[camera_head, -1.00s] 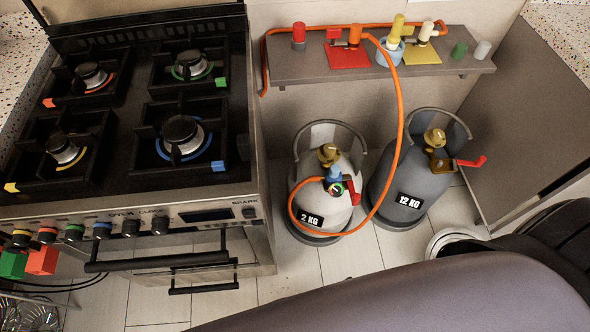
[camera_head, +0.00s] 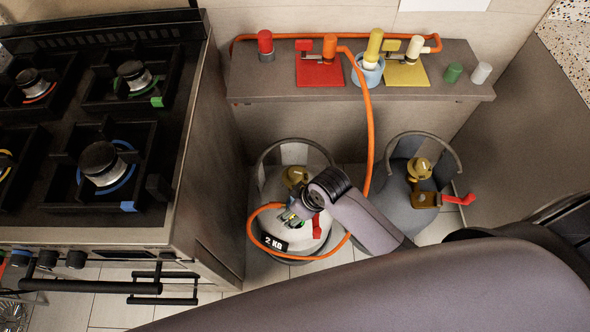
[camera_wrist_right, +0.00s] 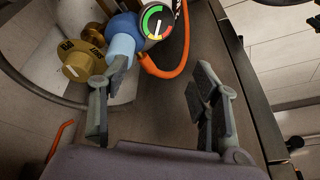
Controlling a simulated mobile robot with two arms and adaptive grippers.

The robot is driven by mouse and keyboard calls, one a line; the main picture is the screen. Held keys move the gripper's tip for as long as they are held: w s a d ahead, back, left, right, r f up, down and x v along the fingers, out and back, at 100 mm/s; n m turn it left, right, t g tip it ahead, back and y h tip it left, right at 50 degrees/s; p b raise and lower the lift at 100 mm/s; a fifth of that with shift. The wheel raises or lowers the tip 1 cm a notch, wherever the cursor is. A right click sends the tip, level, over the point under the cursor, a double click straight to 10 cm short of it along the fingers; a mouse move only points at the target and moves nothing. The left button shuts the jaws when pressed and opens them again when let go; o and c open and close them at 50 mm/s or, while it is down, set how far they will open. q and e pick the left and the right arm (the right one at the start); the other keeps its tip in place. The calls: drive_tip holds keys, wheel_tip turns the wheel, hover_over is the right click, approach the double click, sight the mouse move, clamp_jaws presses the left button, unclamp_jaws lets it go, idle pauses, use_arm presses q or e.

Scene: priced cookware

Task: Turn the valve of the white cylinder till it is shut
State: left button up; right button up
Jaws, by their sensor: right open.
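The white cylinder (camera_head: 280,190), labelled 2 KG, stands on the floor between the stove and a grey cylinder. Its brass valve (camera_head: 294,175) is partly covered by my arm; it shows as a brass knob (camera_wrist_right: 80,60) at upper left in the right wrist view. A blue regulator (camera_wrist_right: 122,36) with a round coloured gauge (camera_wrist_right: 157,22) and an orange hose joins the valve. My right gripper (camera_head: 292,214) is over the white cylinder. In the right wrist view it is open and empty, its left finger overlapping the regulator; contact cannot be told. My left gripper is out of view.
The grey cylinder (camera_head: 408,205) with a red lever (camera_head: 459,199) stands close on the right. The orange hose (camera_head: 369,130) hangs from the shelf (camera_head: 290,84) behind. The stove (camera_head: 185,160) bounds the left side.

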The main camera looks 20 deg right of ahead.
drive_tip(key=w+a+r+n+g, duration=0.1)
drive_tip(key=w+a+r+n, duration=0.2)
drive_tip(key=w+r+n, duration=0.3)
drive_tip(key=n+g+h, duration=0.2)
drive_tip(key=n+h, duration=0.1)
drive_tip(key=n, duration=0.2)
approach(295, 172)
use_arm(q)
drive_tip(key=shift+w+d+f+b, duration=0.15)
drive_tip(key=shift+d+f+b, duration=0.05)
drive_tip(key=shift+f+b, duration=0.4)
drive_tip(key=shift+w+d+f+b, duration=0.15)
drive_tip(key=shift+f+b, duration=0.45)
use_arm(e)
wheel_tip(295, 172, down, 9)
drive_tip(key=shift+s+d, duration=0.15)
drive_tip(key=c, duration=1.1)
drive_tip(key=shift+c, duration=0.2)
